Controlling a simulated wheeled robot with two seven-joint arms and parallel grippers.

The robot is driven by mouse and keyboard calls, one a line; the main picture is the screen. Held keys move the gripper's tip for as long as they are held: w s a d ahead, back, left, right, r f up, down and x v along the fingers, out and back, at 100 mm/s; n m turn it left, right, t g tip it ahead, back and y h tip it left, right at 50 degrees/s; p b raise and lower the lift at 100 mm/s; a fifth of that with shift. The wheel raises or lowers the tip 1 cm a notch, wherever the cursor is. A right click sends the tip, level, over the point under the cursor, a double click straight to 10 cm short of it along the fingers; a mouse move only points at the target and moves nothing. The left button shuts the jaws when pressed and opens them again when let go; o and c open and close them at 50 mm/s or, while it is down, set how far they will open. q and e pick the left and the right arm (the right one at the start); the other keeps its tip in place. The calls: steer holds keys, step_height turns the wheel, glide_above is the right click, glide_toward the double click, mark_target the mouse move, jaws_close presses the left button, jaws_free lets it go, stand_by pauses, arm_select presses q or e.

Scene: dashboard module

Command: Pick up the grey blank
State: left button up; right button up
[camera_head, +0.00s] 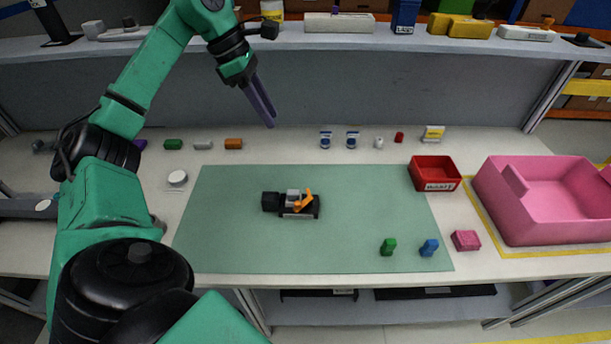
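The grey blank (202,144) lies flat near the back of the white table, in a row between a green blank (173,145) and an orange blank (233,144). My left gripper (268,122) hangs in the air with its fingers pointing down, to the right of the row and apart from it. Its fingers overlap in this view, so I cannot tell whether it is open or shut. Nothing shows held at its tips. My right gripper is not in view.
A green mat (360,250) carries a black module with an orange lever (300,205). A red bin (434,173) and a pink crate (550,200) stand to the right. A shelf (330,41) runs above the table's back. A white round piece (177,178) lies left of the mat.

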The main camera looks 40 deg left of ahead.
arm_select(q)
step_height(320, 180, down, 3)
steer(key=b, duration=1)
glide_above(295, 192)
steer(key=s+a, duration=0.2)
steer(key=a, duration=0.1)
step_height(295, 192, down, 12)
steer(key=r, duration=0.1)
steer(key=x, duration=0.9)
steer(key=shift+s+a+f, duration=0.1)
steer(key=shift+s+a, duration=0.15)
steer(key=shift+w+f, duration=0.15)
steer(key=shift+f, duration=0.3)
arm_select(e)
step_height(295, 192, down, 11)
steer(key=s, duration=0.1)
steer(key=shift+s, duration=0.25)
arm_select(q)
jaws_close()
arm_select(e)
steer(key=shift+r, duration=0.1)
